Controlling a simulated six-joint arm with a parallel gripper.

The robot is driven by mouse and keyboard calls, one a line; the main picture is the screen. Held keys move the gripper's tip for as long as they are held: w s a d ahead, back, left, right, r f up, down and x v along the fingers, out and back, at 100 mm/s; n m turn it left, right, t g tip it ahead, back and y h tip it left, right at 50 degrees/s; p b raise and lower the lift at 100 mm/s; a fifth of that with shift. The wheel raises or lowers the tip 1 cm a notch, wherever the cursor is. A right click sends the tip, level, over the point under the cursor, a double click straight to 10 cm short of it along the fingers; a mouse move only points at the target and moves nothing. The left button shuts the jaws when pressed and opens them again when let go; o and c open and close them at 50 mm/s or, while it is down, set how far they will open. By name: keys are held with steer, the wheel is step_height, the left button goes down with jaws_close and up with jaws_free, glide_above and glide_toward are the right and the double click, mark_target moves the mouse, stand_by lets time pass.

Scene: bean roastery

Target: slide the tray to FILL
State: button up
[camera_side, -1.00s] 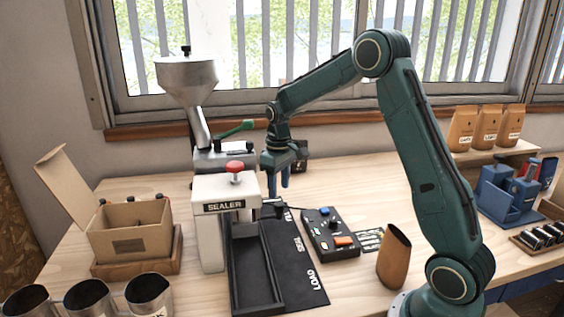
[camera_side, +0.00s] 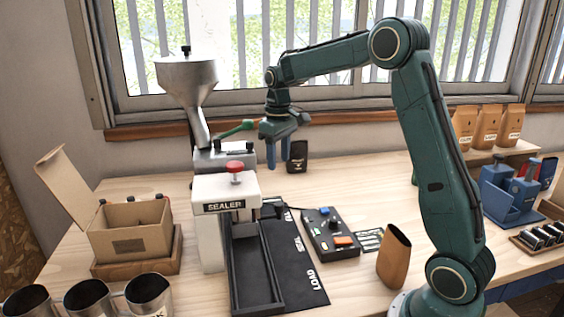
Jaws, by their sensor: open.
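The long black tray (camera_side: 236,278) lies on a dark mat (camera_side: 300,294) in front of and to the right of the white sealer (camera_side: 212,240). Its near end is by the LOAD label, and its far part is partly hidden by the sealer. The mat also carries a SEAL label; the marking at its far end is too small to read. My gripper (camera_side: 277,165) is open and empty, fingers down, in the air beyond the sealer and above the far end of the mat, apart from the tray.
A hopper machine (camera_side: 186,80) with a green lever (camera_side: 236,129) stands behind the sealer. A button box (camera_side: 330,234) and a brown scoop-like cup (camera_side: 394,257) stand right of the mat. An open carton (camera_side: 130,232) and metal cups (camera_side: 88,299) are at left.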

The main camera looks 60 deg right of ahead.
mark_target(279, 204)
steer(key=shift+s+d+f+m, duration=0.1)
steer(key=shift+d+f+m, duration=0.05)
steer(key=shift+m, duration=0.75)
steer(key=shift+s+d+f+m, duration=0.1)
steer(key=shift+d+m, duration=0.05)
steer(key=shift+m, duration=0.75)
steer(key=shift+f, duration=0.1)
steer(key=f, duration=1.3)
steer(key=shift+w+a+f, duration=0.15)
steer(key=shift+a+f, duration=0.1)
steer(key=shift+f, duration=0.05)
jaws_close()
